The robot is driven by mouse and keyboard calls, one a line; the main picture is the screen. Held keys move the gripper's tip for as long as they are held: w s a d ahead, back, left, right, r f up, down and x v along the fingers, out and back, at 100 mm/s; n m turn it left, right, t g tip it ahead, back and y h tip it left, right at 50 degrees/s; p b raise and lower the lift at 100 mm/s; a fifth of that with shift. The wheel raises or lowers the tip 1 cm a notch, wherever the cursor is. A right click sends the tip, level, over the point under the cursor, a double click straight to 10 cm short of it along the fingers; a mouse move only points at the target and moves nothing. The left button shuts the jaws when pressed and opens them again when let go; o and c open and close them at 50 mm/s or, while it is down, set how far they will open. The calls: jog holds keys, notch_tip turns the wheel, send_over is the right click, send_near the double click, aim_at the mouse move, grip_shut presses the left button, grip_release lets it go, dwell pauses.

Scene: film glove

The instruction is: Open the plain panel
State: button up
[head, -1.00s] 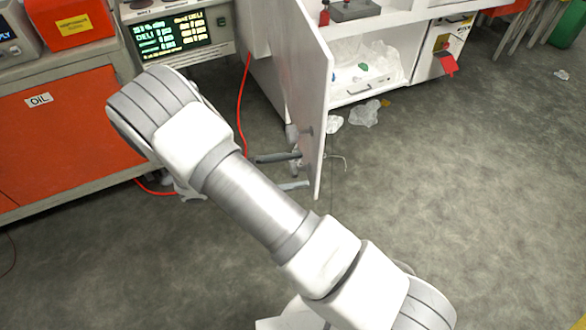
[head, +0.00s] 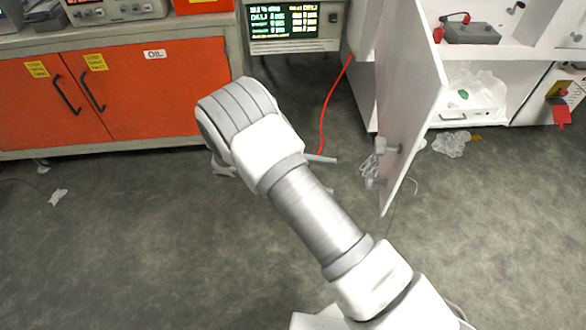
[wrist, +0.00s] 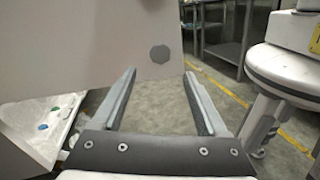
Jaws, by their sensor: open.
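The plain panel (head: 408,95) is a white door standing swung out from the white cabinet on the right in the head view. Grey knob-like fittings (head: 388,147) sit low on its face. In the wrist view the panel (wrist: 85,45) fills the upper left, with a round dark grey disc (wrist: 159,54) near its corner. My gripper (wrist: 160,77) is open, with nothing between its fingers, and the panel's lower corner lies ahead of them. In the head view one finger (head: 322,159) shows left of the panel, apart from it; my arm hides the rest.
The white cabinet's lower space (head: 470,85) is open behind the panel, with a tray (head: 468,114) and crumpled plastic (head: 451,144) near it. An orange cabinet (head: 150,95) stands left. A red cable (head: 328,110) hangs between. The floor in front is mostly clear.

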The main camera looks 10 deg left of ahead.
jog(key=a, duration=0.6)
jog(key=shift+a, duration=0.4)
